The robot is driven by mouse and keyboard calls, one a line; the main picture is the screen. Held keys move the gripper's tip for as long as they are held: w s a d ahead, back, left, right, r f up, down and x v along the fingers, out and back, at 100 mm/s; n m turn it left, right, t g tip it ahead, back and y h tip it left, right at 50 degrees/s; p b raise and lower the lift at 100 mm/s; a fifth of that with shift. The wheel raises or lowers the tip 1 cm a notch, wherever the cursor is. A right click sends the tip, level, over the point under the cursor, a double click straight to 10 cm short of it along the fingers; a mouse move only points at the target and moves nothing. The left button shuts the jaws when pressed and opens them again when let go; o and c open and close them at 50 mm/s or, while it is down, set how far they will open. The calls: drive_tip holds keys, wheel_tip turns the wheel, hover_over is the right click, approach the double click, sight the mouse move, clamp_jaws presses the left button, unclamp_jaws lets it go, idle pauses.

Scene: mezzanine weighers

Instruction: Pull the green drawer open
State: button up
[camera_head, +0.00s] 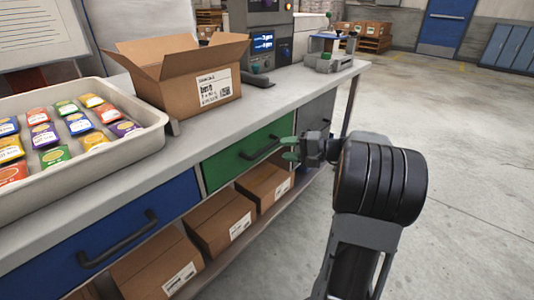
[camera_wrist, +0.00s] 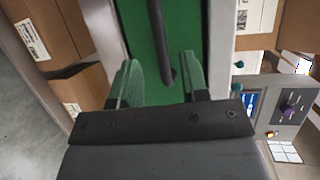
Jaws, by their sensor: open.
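The green drawer (camera_head: 228,163) is in the bench front, between a blue drawer on the left and a grey one on the right. It looks shut. Its dark bar handle (camera_head: 260,148) runs along the front. My gripper (camera_head: 290,148) is at the right end of the green drawer, close to the handle's right end. In the wrist view the green front fills the top middle, and the handle (camera_wrist: 160,40) reaches down between the two green fingers of my gripper (camera_wrist: 158,82). The fingers are apart, with the handle nearer the right one. I cannot tell whether they touch it.
The blue drawer (camera_head: 105,235) has its own handle. Cardboard boxes (camera_head: 222,220) stand on the shelf below. On the benchtop are a tray (camera_head: 150,140) of coloured packets, an open carton (camera_head: 190,85) and a weigher (camera_head: 262,40). The floor to the right is clear.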

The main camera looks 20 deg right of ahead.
sight(269, 149)
drive_tip(key=b+x, duration=0.1)
drive_tip(key=x, duration=0.6)
drive_tip(key=shift+c, duration=0.2)
clamp_jaws()
idle(0.4)
